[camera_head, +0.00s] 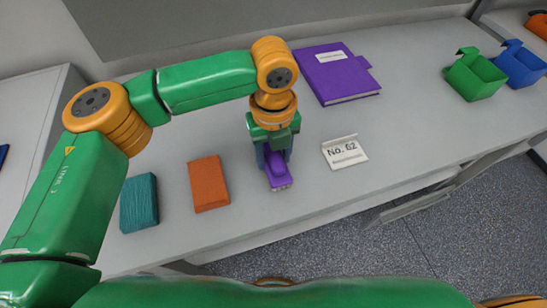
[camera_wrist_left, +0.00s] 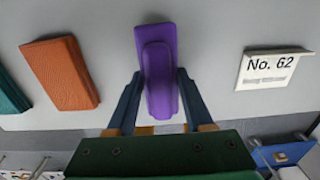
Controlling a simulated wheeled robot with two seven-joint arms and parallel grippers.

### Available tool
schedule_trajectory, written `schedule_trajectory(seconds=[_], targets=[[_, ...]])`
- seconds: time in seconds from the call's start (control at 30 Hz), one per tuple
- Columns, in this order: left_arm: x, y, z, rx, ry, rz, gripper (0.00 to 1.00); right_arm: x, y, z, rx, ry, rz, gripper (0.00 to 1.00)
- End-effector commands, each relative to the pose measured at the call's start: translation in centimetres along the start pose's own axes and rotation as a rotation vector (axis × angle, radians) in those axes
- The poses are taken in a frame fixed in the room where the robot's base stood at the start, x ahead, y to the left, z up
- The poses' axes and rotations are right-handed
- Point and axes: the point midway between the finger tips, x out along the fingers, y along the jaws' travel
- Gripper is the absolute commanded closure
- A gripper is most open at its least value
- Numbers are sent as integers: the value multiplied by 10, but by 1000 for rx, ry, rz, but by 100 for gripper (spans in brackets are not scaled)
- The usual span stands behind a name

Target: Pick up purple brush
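The purple brush (camera_head: 278,177) lies on the grey table near its front edge, below my left gripper (camera_head: 274,160). In the left wrist view the brush (camera_wrist_left: 158,60) lies lengthwise between the two dark blue fingers of the left gripper (camera_wrist_left: 160,75). One finger is on each side of its raised handle. A narrow gap shows on the left of the handle, and the right finger is very close to it. The fingers look open around the brush. The gripper hides part of the brush in the head view. My right gripper is not in view.
An orange block (camera_head: 208,183) and a teal block (camera_head: 139,203) lie left of the brush. A white "No. 62" card (camera_head: 345,152) stands to its right. A purple binder (camera_head: 336,73) lies behind. Green (camera_head: 474,77) and blue (camera_head: 519,65) bins stand far right.

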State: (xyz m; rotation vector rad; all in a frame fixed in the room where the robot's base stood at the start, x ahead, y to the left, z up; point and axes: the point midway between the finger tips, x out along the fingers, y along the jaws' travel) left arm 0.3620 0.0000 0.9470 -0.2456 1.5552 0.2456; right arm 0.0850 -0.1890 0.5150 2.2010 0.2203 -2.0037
Motion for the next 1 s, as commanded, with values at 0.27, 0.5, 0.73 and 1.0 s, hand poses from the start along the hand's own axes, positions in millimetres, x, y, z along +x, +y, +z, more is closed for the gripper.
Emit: schedule_trajectory(seconds=[0.27,0.5,0.73,1.0], targets=[[0,0,0,0,0,0,100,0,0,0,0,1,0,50],[-11,-1,0,-1,-1,-3,100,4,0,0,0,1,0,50],[-64,27,-6,-2,-4,-5,100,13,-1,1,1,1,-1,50],[-116,101,-25,-5,-8,-2,100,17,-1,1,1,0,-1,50]])
